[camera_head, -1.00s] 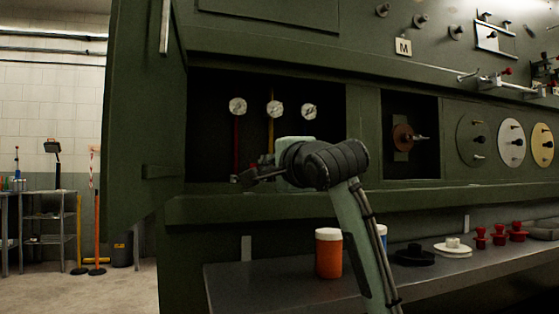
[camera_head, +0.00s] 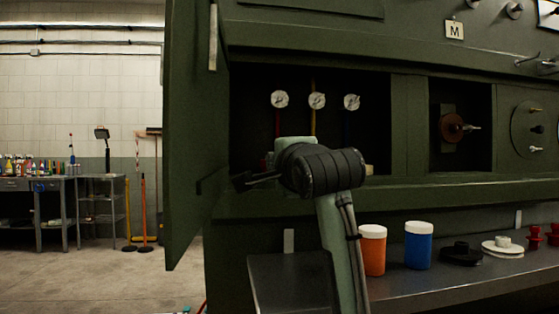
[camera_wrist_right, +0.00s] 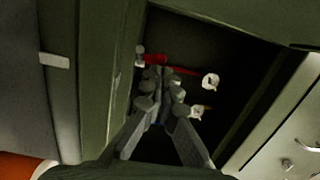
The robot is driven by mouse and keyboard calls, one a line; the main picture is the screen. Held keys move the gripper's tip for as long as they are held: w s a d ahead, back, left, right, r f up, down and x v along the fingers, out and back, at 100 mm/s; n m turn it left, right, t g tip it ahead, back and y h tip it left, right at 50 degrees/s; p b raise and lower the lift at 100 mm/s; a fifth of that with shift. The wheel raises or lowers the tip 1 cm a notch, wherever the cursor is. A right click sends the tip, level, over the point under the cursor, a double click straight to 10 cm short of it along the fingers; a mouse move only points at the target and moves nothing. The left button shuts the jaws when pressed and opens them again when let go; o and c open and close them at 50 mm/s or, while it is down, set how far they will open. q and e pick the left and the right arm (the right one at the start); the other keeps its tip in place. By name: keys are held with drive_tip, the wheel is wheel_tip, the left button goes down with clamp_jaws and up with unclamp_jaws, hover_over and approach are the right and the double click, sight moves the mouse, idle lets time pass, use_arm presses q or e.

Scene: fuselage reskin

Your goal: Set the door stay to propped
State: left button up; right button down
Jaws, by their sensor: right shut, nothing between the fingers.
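The open green door (camera_head: 190,130) stands at the left of the gauge bay in the head view. A short dark bar (camera_head: 212,183) low on its inner side may be the door stay; I cannot tell its setting. My right gripper (camera_head: 240,183) is shut and empty, pointing left in front of the bay's lower left corner, close to the bar. Whether they touch is unclear. In the right wrist view my gripper's fingertips (camera_wrist_right: 160,78) are together in front of the dark bay, near a red pipe (camera_wrist_right: 170,66). My left gripper is out of view.
The bay holds several gauges (camera_head: 317,101). Below it a grey shelf (camera_head: 285,270) carries an orange jar (camera_head: 373,255), a blue jar (camera_head: 418,250) and smaller parts. A reddish disc (camera_head: 452,128) sits in a recess at the right.

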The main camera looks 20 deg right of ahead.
idle(0.4)
drive_tip(key=s, duration=1.2)
drive_tip(key=shift+a, duration=0.2)
drive_tip(key=shift+f, duration=0.15)
